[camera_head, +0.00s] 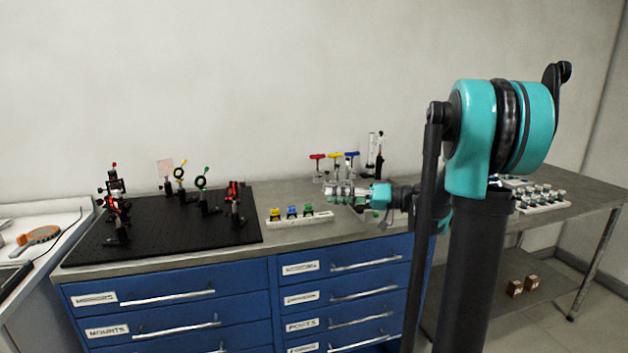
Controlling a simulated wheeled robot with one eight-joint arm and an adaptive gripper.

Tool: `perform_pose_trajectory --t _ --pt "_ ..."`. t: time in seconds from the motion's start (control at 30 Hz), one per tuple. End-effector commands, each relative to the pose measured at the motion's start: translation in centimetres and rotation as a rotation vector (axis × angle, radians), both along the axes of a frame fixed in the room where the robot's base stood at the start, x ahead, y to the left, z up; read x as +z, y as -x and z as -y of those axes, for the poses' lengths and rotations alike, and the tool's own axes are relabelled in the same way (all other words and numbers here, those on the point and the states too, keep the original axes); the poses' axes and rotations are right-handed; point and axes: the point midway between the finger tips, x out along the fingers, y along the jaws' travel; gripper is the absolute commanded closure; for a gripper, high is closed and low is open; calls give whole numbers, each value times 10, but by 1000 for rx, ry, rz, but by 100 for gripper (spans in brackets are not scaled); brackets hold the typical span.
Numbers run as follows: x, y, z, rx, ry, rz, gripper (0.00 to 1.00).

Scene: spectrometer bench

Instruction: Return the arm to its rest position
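My arm rises from its dark column on the right and reaches over the grey bench (300,236). Its large teal joint fills the upper right of the head view. My gripper (343,194) is small in this view, above the bench just right of the white strip with coloured blocks. Its fingers are too small to make out, so I cannot tell whether it is open or shut or holds anything. My arm and column hide part of the bench behind them.
A black breadboard (140,236) with several optic mounts lies on the left. A white strip (299,219) holds yellow, blue and green blocks. Coloured T-handled tools (336,158) stand behind my gripper. A grey side table (590,194) bears a rack (541,208) on the right.

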Motion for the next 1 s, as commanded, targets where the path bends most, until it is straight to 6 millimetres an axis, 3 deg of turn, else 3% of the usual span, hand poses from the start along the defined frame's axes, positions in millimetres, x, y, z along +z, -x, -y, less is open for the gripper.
perform_pose_trajectory --t 0.37,0.63,0.77,0.9,1.0 --pt "-51 37 -17 -44 201 -149 64" --pt "-123 92 -14 -146 477 -313 64" --pt "-173 135 6 -255 689 -400 64" --pt "-221 182 44 -407 915 -450 64" --pt "-244 207 74 -514 1048 -451 64"
